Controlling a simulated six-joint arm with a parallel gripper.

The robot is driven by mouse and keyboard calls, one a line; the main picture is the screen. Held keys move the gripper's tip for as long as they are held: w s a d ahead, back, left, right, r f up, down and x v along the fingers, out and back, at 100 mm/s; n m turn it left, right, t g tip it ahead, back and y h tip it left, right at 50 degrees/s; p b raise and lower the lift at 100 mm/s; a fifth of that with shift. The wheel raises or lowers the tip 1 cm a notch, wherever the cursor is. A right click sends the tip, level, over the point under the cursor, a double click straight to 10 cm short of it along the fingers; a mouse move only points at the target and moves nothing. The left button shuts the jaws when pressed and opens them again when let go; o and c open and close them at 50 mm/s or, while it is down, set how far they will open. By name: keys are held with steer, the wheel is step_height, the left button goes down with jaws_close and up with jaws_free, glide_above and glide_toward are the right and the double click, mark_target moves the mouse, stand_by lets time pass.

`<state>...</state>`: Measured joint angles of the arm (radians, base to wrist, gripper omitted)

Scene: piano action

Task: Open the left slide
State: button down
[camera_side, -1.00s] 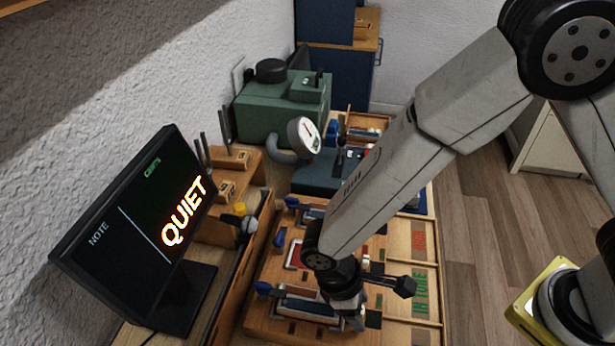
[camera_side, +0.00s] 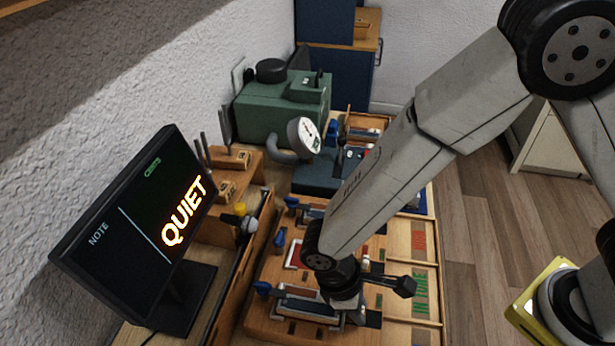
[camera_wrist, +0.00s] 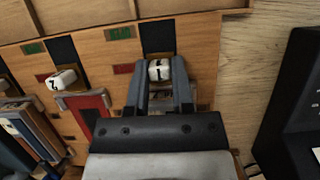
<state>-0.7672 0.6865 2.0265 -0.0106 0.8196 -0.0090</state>
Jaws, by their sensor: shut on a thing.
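In the wrist view, my gripper (camera_wrist: 159,78) has its two grey fingers closed on a white slide knob (camera_wrist: 158,70) with a black mark like a 1. The knob sits at the near end of a dark slide track (camera_wrist: 157,38) in a wooden board (camera_wrist: 205,60). A second white knob (camera_wrist: 61,79), marked like a 2, sits to the left, clear of the fingers. In the side view, my gripper (camera_side: 352,316) is low over the front of the board, and its fingers hide the held knob.
A monitor (camera_side: 135,235) reading QUIET stands at the left. A round gauge (camera_side: 304,134) and a green machine (camera_side: 285,105) stand behind the board. Bare wood tabletop (camera_wrist: 247,60) lies right of the board.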

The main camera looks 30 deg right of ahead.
mark_target(378, 320)
stand_by(0.8)
steer(key=shift+s+d, duration=1.4)
steer(key=shift+c, duration=2.4)
jaws_free()
steer(key=shift+r, duration=0.1)
steer(key=shift+v, duration=3.85)
